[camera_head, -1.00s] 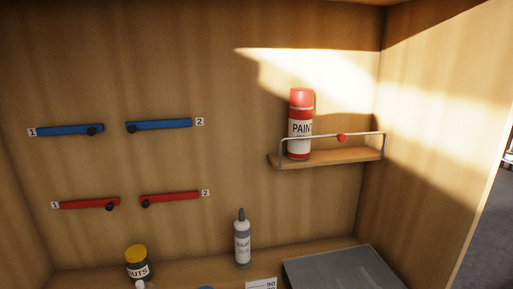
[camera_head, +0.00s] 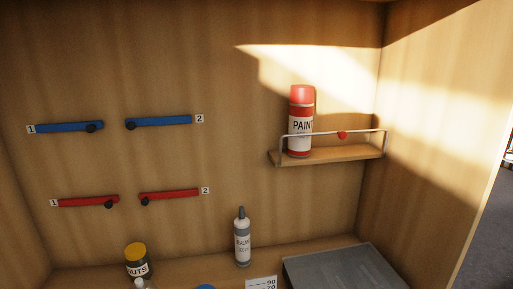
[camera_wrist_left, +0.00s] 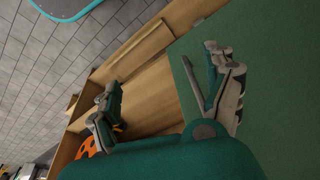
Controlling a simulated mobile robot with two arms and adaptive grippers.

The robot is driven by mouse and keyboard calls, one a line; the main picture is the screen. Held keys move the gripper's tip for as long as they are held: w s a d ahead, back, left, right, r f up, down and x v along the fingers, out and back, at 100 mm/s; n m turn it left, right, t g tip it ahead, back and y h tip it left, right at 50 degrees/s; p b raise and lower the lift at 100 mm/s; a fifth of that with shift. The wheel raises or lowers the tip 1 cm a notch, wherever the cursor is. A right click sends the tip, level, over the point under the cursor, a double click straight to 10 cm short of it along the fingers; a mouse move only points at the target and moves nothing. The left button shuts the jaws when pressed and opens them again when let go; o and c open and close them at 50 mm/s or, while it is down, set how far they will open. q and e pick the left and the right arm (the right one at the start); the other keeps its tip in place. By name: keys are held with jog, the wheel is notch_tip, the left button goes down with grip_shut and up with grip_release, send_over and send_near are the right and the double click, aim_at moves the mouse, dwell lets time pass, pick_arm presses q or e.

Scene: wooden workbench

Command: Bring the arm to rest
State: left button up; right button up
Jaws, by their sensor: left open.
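My left gripper (camera_wrist_left: 165,97) shows in the left wrist view with its two fingers spread wide apart. It is open and nothing is between the fingers. Behind the fingers are wooden boards (camera_wrist_left: 155,88) and a green surface (camera_wrist_left: 280,75). Neither gripper shows in the head view, and my right gripper is in no view.
In the head view, a paint can (camera_head: 301,122) stands on a railed shelf (camera_head: 340,155). Blue bars (camera_head: 68,127) and red bars (camera_head: 88,201) are on the back wall. A sealant bottle (camera_head: 242,240), a nuts jar (camera_head: 137,262) and a grey slab (camera_head: 345,268) are below.

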pick_arm(q)
jog(key=s+a+f+g+b, duration=0.1)
jog(key=s+f, duration=0.8)
jog(key=f, duration=0.6)
jog(key=s+a+f+b, duration=0.1)
jog(key=s+a+f, duration=0.1)
jog(key=s+f, duration=0.8)
notch_tip(320, 180, down, 5)
jog(key=shift+s+a+f+g, duration=0.1)
jog(key=shift+s+a+g, duration=0.05)
jog(key=shift+s+g, duration=0.2)
